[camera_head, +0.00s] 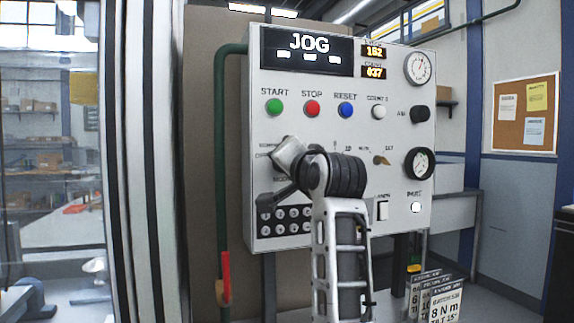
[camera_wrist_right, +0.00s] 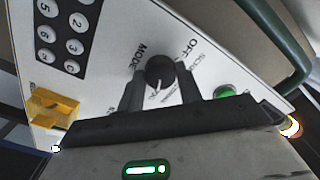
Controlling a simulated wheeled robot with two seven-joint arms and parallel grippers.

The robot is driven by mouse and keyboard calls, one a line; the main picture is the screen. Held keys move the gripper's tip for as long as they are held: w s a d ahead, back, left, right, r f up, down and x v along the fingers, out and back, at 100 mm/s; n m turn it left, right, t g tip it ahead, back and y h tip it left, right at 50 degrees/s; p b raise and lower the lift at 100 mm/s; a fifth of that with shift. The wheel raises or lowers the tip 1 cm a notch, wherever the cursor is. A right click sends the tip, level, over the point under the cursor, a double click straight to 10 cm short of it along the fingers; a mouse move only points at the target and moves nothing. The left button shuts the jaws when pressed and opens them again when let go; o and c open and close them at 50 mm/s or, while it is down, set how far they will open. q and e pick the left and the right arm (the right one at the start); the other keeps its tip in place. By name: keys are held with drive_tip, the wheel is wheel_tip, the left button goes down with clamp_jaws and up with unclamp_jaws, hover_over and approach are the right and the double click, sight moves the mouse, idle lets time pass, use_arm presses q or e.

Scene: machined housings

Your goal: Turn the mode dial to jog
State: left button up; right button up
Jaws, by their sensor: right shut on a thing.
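The control panel (camera_head: 395,225) stands upright in front of me, and its display (camera_head: 308,50) reads JOG. The black mode dial (camera_wrist_right: 159,71) shows in the right wrist view, beside the printed word MODE. My right gripper (camera_wrist_right: 158,84) is shut on the dial, with one dark finger on each side of it. In the head view my right gripper (camera_head: 288,157) and wrist hide the dial and part of its labels. The pointer's exact mark cannot be read. My left gripper is not in view.
Green (camera_head: 274,107), red (camera_head: 312,108) and blue (camera_head: 346,110) buttons sit above my right wrist. A keypad (camera_head: 285,220) is below. A yellow part (camera_wrist_right: 52,107) juts from the panel in the wrist view. A green pipe (camera_head: 221,170) runs down the panel's left side.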

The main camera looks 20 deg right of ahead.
drive_tip(key=o, duration=1)
drive_tip(key=s, duration=0.5)
drive_tip(key=s+b, duration=0.1)
drive_tip(key=s, duration=0.4)
drive_tip(key=s+b, duration=0.1)
drive_tip(key=s, duration=0.5)
drive_tip(key=shift+d, duration=0.25)
